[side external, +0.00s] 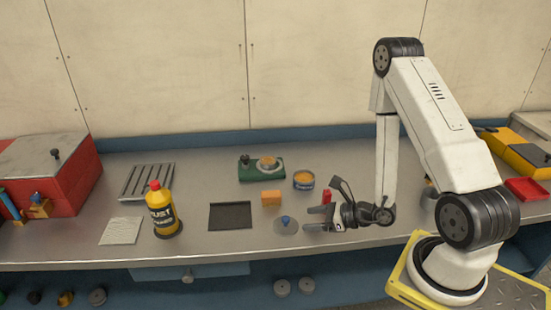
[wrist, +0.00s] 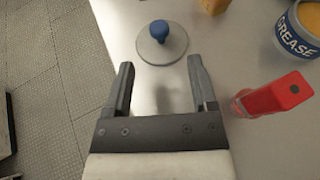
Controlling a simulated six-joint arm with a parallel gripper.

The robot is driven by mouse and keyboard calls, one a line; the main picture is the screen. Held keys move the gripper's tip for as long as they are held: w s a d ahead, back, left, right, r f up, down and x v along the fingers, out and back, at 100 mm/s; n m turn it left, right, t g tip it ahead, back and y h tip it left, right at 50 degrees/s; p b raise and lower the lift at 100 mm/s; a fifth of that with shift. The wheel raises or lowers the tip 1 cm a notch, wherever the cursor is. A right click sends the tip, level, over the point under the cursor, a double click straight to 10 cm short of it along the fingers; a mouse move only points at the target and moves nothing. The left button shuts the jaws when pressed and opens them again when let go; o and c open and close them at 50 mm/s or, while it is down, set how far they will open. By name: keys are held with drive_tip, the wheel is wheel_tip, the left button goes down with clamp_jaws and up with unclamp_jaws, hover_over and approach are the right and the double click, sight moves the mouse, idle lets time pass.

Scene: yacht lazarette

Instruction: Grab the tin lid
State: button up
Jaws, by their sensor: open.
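The tin lid (side external: 286,226) is a flat grey disc with a blue knob, lying on the metal bench. In the wrist view the lid (wrist: 150,48) lies just beyond my fingertips, roughly centred between them, with its blue knob (wrist: 159,30) upright. My gripper (side external: 318,218) is low over the bench, to the right of the lid in the side view. In the wrist view my gripper (wrist: 160,66) is open, with nothing between its fingers.
A red block-like object (wrist: 273,95) stands close to my right finger. The grease tin (wrist: 298,30) is beyond it. An orange block (side external: 271,198), a dark tray (side external: 230,216) and a yellow bottle (side external: 162,212) stand left. The bench's front edge is near.

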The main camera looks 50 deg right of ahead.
sight(286, 218)
drive_tip(key=shift+w, duration=0.1)
drive_tip(key=shift+x, duration=1.25)
drive_tip(key=shift+a, duration=0.1)
drive_tip(key=shift+x, duration=2.55)
drive_tip(key=shift+r, duration=0.1)
clamp_jaws()
